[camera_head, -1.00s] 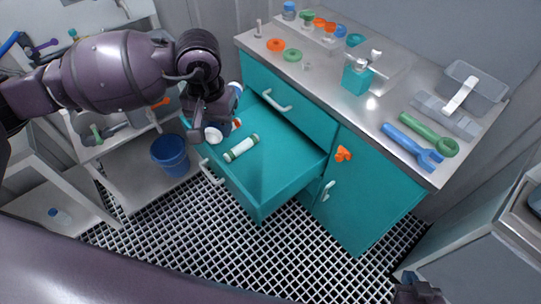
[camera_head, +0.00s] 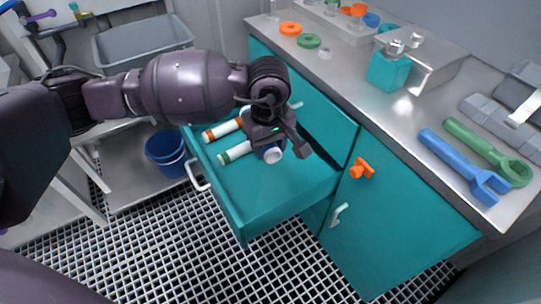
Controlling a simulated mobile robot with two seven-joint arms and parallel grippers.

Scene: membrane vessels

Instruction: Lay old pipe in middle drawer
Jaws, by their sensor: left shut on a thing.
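The open drawer (camera_head: 268,197) is teal and pulled out of the teal cabinet, below a shut drawer. My left gripper (camera_head: 274,148) is over the open drawer, fingers pointing down, shut on a pipe (camera_head: 272,156). Only a white round end of this pipe shows; the gripper hides most of the rest. I cannot tell whether it touches the drawer floor. My right gripper is out of view.
An orange valve handle (camera_head: 362,168) sticks out from the cabinet door right of the drawer. A blue bucket (camera_head: 166,152) stands left of the drawer.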

